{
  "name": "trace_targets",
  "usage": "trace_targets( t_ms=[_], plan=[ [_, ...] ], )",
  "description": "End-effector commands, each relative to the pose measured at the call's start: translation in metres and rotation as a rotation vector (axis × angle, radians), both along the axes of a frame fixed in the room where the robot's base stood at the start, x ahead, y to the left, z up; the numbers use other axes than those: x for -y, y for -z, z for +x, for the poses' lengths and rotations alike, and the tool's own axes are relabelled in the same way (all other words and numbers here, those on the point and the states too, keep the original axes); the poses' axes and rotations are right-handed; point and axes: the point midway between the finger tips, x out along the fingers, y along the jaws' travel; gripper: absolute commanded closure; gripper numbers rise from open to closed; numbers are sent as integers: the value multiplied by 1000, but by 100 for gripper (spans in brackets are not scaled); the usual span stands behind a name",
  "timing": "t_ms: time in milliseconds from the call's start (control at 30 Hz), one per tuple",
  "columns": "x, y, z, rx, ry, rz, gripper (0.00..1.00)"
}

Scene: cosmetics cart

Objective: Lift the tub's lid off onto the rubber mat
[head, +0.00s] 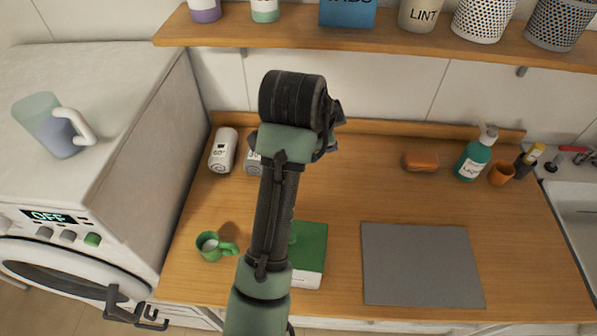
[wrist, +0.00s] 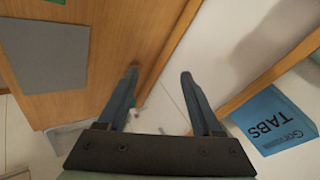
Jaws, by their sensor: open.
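A tub with a flat green lid (head: 312,242) stands on the wooden counter near its front edge. Its white body (head: 310,281) shows below the lid, and my arm hides its left part. The grey rubber mat (head: 420,265) lies flat and bare to the right of the tub, and it shows at the upper left of the wrist view (wrist: 40,52). A green sliver at that view's top edge may be the lid. My gripper (wrist: 160,74) is open and empty, raised well away from tub and mat. Its fingers are hidden in the head view.
A green mug (head: 212,246) stands left of the tub. White containers (head: 223,150) stand at the back left. A sponge (head: 420,161), soap bottle (head: 475,155) and orange cup (head: 502,174) stand at the back right. A loaded shelf (head: 390,38) runs above; its blue box shows in the wrist view (wrist: 272,120).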

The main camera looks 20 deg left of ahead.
Motion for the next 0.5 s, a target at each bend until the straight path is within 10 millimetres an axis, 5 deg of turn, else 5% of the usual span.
trace_targets(
  t_ms=[100,233,500],
  plan=[
    [-30,33,-49,-329,153,40,33],
    [-44,57,-93,-544,301,22,33],
    [-46,91,-119,-649,392,-5,33]
  ],
)
